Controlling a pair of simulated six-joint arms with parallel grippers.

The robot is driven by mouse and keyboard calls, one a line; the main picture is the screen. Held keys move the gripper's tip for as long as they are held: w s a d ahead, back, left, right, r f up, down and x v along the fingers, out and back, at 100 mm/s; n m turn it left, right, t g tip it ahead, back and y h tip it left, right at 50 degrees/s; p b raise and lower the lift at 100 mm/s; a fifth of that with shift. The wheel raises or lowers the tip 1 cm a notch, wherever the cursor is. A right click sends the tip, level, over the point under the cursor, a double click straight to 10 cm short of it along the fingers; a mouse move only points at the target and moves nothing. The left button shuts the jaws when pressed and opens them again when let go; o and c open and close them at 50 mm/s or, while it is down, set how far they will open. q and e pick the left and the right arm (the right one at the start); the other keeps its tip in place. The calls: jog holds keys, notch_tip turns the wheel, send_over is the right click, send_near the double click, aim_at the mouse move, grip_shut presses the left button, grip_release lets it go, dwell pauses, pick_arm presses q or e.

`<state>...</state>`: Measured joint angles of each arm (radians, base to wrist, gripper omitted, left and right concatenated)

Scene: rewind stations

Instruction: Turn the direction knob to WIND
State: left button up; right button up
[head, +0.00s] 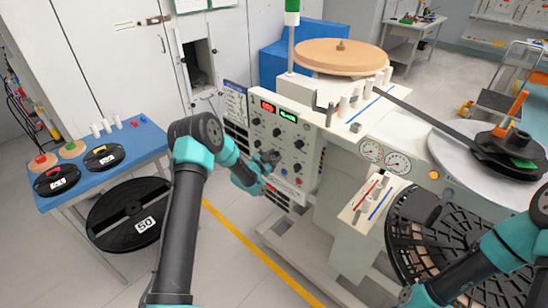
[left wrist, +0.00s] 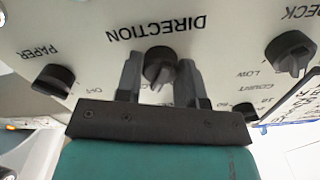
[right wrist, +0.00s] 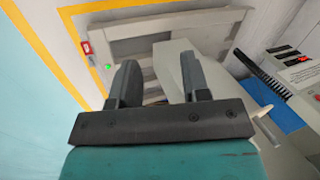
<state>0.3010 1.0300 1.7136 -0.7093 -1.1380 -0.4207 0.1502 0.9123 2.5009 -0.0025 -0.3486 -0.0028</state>
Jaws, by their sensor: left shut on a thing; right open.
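The direction knob (left wrist: 160,62) is a dark round knob under the upside-down word DIRECTION in the left wrist view. My left gripper (left wrist: 161,76) has one finger on each side of it and is shut on it. The fingers hide parts of the position labels, so I cannot tell the knob's setting. In the head view, my left gripper (head: 270,160) is at the front of the pale control panel (head: 265,130) and covers the knob. My right gripper (right wrist: 158,82) is open and empty in the right wrist view, away from the panel.
Other dark knobs, PAPER (left wrist: 54,80) and another (left wrist: 291,52), flank the direction knob. A blue table (head: 140,145) with small reels stands at left. A large black reel (head: 130,213) leans below it. Pale floor is open in front of the machine.

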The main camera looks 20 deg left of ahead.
pick_arm(q)
jog(key=shift+n, duration=0.3)
jog(key=n, duration=1.1)
jog(key=shift+a, duration=0.1)
dwell(0.4)
jog(key=o, duration=0.9)
